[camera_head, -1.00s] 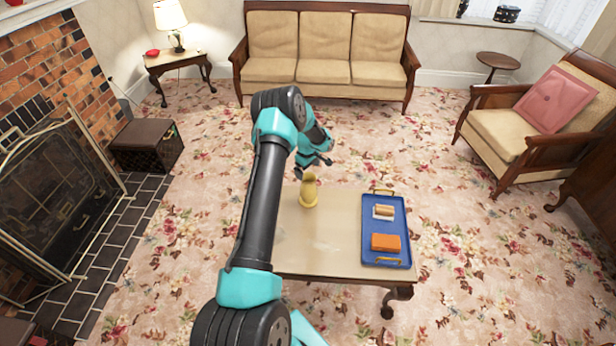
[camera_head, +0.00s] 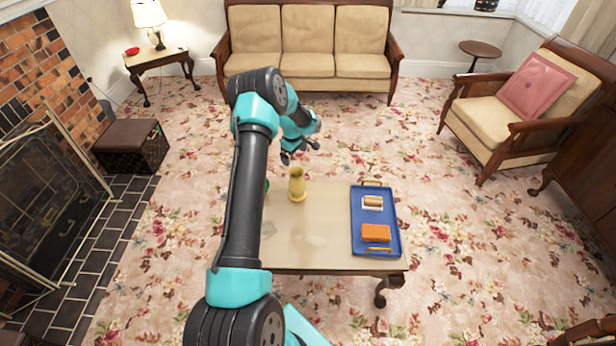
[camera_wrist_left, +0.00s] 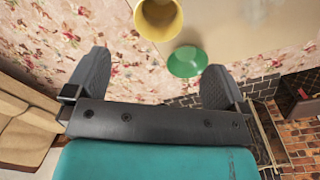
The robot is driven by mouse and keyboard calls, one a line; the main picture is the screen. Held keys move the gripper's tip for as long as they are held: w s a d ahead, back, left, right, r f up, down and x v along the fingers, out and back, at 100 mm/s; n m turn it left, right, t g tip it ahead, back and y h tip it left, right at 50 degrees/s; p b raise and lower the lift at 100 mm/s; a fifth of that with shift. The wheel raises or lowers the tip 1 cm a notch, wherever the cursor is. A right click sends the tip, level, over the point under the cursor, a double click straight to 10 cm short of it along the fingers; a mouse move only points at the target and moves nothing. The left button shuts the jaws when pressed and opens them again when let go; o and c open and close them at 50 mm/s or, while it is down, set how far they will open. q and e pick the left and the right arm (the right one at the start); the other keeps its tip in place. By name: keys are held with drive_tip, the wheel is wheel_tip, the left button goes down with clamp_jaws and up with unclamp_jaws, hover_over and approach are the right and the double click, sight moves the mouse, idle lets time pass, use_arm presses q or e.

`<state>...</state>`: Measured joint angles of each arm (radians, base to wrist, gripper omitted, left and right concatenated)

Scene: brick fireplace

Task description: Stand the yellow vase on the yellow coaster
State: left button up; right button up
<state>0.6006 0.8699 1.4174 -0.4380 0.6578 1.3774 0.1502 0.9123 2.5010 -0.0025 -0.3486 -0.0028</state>
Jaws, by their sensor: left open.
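The yellow vase (camera_head: 297,178) stands upright near the far edge of the low table. A wider yellow disc, which looks like the yellow coaster (camera_head: 299,197), shows around its foot. My left gripper (camera_head: 300,152) is open and empty, beyond and above the vase, apart from it. In the left wrist view, its fingers (camera_wrist_left: 155,80) are spread wide with nothing between them. The vase's open mouth (camera_wrist_left: 158,16) shows there at the top edge, ahead of the fingers; its foot is hidden. My right gripper is not in view.
A green dish-like thing (camera_wrist_left: 187,62) is near the vase, mostly hidden behind my left arm in the head view. A blue tray (camera_head: 363,222) holds an orange block (camera_head: 376,233) and a small tan-and-white item (camera_head: 372,202). The table's middle is clear.

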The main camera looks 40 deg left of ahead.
use_arm(q)
drive_tip(key=s+d+f+m+h, duration=0.1)
drive_tip(key=s+d+f+m, duration=0.15)
drive_tip(key=d, duration=0.65)
drive_tip(key=s+d+f+m+h, duration=0.1)
drive_tip(key=d+f+m, duration=0.25)
drive_tip(key=d, duration=0.65)
drive_tip(key=s+d+f+m+h, duration=0.1)
drive_tip(key=s+d+f+m, duration=0.15)
drive_tip(key=d, duration=0.65)
drive_tip(key=s+d+r+m, duration=0.2)
drive_tip(key=s+d+m, duration=0.6)
drive_tip(key=s+d, duration=0.8)
drive_tip(key=shift+s+r+m+h, duration=0.15)
drive_tip(key=shift+r+m+h, duration=0.2)
drive_tip(key=shift+h, duration=0.05)
